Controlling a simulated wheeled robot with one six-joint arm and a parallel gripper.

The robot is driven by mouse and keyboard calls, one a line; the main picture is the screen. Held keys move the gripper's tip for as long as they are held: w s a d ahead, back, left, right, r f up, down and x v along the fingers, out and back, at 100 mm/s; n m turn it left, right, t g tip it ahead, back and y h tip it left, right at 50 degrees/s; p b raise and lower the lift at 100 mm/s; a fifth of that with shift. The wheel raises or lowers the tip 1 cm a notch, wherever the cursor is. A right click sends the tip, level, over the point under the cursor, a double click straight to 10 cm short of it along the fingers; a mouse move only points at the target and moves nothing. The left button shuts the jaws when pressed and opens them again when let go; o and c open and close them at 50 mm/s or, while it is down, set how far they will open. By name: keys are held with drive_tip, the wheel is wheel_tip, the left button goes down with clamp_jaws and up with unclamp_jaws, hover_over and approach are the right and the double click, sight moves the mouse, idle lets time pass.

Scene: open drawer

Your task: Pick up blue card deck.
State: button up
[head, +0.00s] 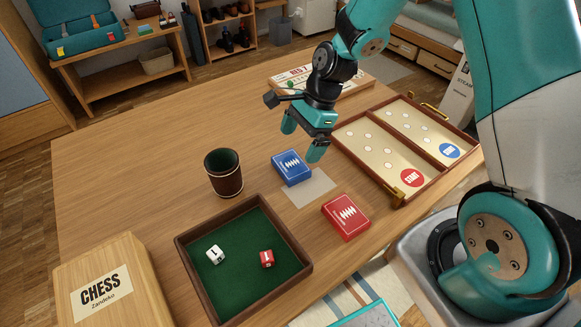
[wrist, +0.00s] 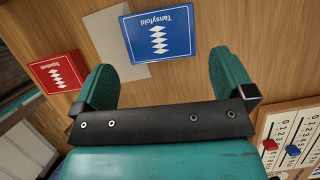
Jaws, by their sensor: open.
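The blue card deck (head: 291,167) lies flat on the wooden table, partly over a pale grey square (head: 312,188). In the wrist view the blue card deck (wrist: 158,33) shows beyond my fingertips, between their lines, label face up. My gripper (head: 302,138) is open and empty, above the table by the far right side of the deck. In the wrist view both teal fingers of my gripper (wrist: 162,75) are spread apart with nothing between them. I see no contact between fingers and deck.
A red card deck (head: 346,216) lies near the blue one. A leather dice cup (head: 223,172) stands to the left. A green-lined tray (head: 180,245) with two dice is in front. An open board game case (head: 440,165) lies right. A chess box (head: 125,290) is at front left.

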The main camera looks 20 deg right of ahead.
sight(291, 164)
drive_tip(key=shift+x, duration=3.1)
drive_tip(key=shift+s, duration=0.1)
drive_tip(key=c, duration=0.6)
drive_tip(key=shift+r, duration=0.15)
